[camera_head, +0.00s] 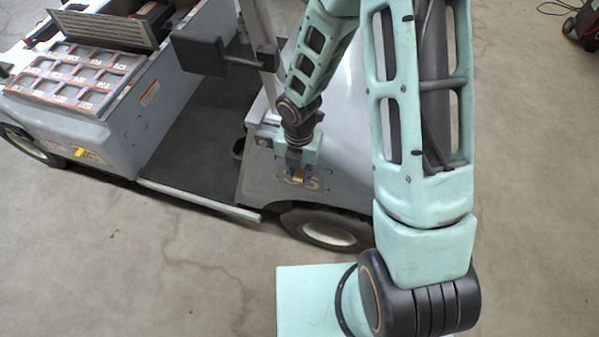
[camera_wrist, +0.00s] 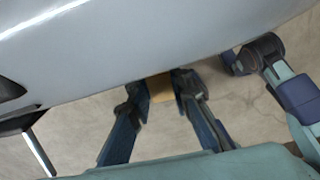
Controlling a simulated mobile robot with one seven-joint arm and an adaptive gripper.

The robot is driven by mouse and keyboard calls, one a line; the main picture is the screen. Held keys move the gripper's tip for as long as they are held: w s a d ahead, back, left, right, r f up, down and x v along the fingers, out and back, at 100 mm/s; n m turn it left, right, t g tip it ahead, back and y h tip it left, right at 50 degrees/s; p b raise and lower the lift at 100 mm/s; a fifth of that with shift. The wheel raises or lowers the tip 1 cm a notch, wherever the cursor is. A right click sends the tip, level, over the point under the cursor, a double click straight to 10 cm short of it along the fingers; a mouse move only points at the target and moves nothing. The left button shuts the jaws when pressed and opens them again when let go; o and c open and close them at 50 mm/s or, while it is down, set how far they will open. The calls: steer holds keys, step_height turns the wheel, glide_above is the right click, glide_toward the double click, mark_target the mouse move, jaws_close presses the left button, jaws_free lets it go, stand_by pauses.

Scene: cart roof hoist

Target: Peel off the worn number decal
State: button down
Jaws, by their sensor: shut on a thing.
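The number decal (camera_head: 313,184) is on the grey side panel of the cart (camera_head: 345,165), above the front wheel. A dark figure like a 5 shows at its right; its left part is hidden by my gripper. My gripper (camera_head: 297,178) is at the decal, shut on a small tan tab (camera_head: 298,181). In the wrist view, the tan tab (camera_wrist: 161,88) sits between the two fingers of my gripper (camera_wrist: 162,92), close against the panel's lower edge. I cannot tell how much of the decal is lifted off the panel.
The cart's dark floor (camera_head: 190,140) and battery cells (camera_head: 70,75) lie to the left. A dark steering-side block (camera_head: 215,52) stands above the floor. The front wheel (camera_head: 330,230) is just below the decal. Concrete floor (camera_head: 130,260) is clear in front.

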steer(key=shift+s+a, duration=0.25)
steer(key=shift+s, duration=0.45)
stand_by(0.6)
steer(key=shift+s+a+b, duration=0.35)
steer(key=shift+s+b, duration=0.05)
steer(key=shift+s, duration=0.5)
steer(key=shift+s+a+b, duration=0.3)
steer(key=shift+s+b, duration=0.05)
steer(key=shift+s, duration=0.6)
steer(key=shift+s+a+b, duration=0.35)
steer(key=shift+s+b, duration=0.05)
steer(key=shift+s, duration=0.5)
steer(key=shift+w, duration=0.1)
